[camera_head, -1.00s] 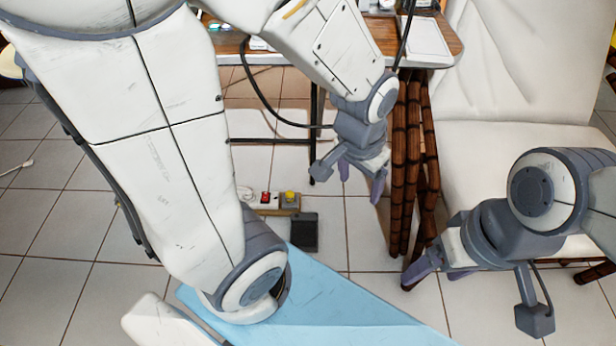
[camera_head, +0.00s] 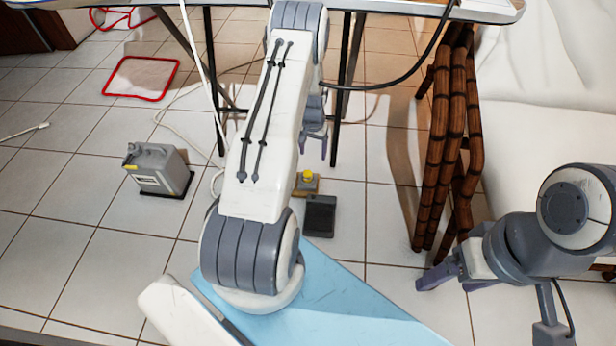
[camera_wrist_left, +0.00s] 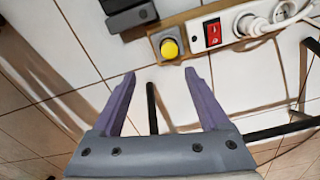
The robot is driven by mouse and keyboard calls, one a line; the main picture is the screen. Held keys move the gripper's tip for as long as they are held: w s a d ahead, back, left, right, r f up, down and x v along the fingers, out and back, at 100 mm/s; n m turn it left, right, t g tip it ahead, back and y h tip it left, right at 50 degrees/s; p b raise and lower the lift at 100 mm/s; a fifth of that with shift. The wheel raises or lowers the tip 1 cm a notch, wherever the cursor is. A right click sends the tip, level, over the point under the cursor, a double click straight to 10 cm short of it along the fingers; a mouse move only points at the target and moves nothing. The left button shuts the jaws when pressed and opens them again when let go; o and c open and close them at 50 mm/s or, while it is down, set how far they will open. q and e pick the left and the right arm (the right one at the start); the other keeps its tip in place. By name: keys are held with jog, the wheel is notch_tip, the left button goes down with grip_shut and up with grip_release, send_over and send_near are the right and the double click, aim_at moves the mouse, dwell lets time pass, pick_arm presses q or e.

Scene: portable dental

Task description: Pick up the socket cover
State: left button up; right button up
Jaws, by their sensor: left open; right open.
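A round yellow piece, which looks like the socket cover, sits on a beige base at one end of a power strip on the floor; it shows in the left wrist view (camera_wrist_left: 169,48) and in the head view (camera_head: 308,175). My left gripper (camera_head: 315,150) is open and empty; its purple fingertips (camera_wrist_left: 159,74) point towards the yellow piece, apart from it. My left arm hides most of the strip in the head view. My right gripper (camera_head: 447,282) is open and empty, at the right beside the bamboo legs.
The power strip (camera_wrist_left: 234,28) has a red switch (camera_wrist_left: 212,33) and a white plug (camera_wrist_left: 250,24). A black pedal-like block (camera_head: 320,216) lies beside the yellow piece. Bamboo legs (camera_head: 445,145), thin table legs (camera_head: 346,90) and a grey box (camera_head: 157,168) stand around.

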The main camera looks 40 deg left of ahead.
aim_at(308, 172)
pick_arm(q)
jog(key=f, duration=0.1)
jog(key=a+f, duration=0.2)
jog(key=shift+s+f, duration=0.3)
jog(key=shift+s, duration=0.1)
notch_tip(308, 172, down, 5)
jog(key=b, duration=0.3)
jog(key=f+b, duration=0.1)
jog(key=f, duration=0.1)
jog(key=f+b, duration=0.1)
jog(key=b, duration=0.1)
jog(key=f+b, duration=0.1)
jog(key=f, duration=0.1)
jog(key=shift+w+f+b, duration=0.35)
jog(key=shift+b, duration=0.05)
jog(key=shift+r, duration=0.1)
grip_shut()
